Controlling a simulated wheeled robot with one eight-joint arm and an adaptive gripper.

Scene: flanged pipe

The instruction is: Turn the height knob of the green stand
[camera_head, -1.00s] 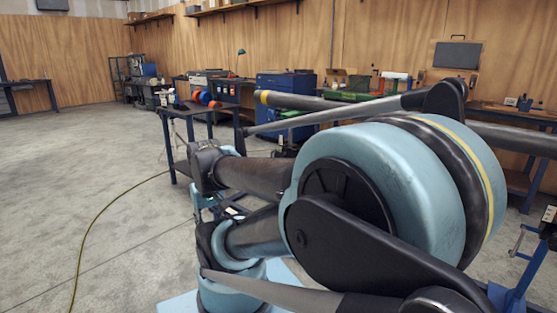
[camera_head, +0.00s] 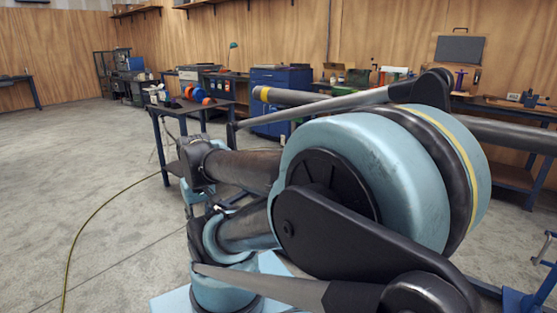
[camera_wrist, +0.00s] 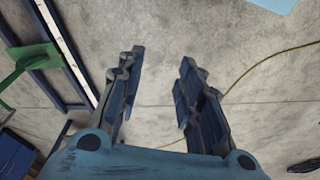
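In the wrist view my gripper (camera_wrist: 162,58) is open, its two dark fingers well apart with bare floor between them. A green part (camera_wrist: 35,62), possibly of the green stand, shows at the left edge of the wrist view beside a dark blue frame, apart from my left finger. I make out no height knob in either view. In the head view my arm fills the middle and right, and I cannot make out the fingers or the green stand there.
A grey pipe (camera_head: 300,98) with a yellow band runs behind my arm. A blue stand (camera_head: 530,300) is at the lower right. A dark table (camera_head: 190,108) with reels stands beyond my arm. A yellow-green hose (camera_head: 95,215) lies on the floor, which is open at left.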

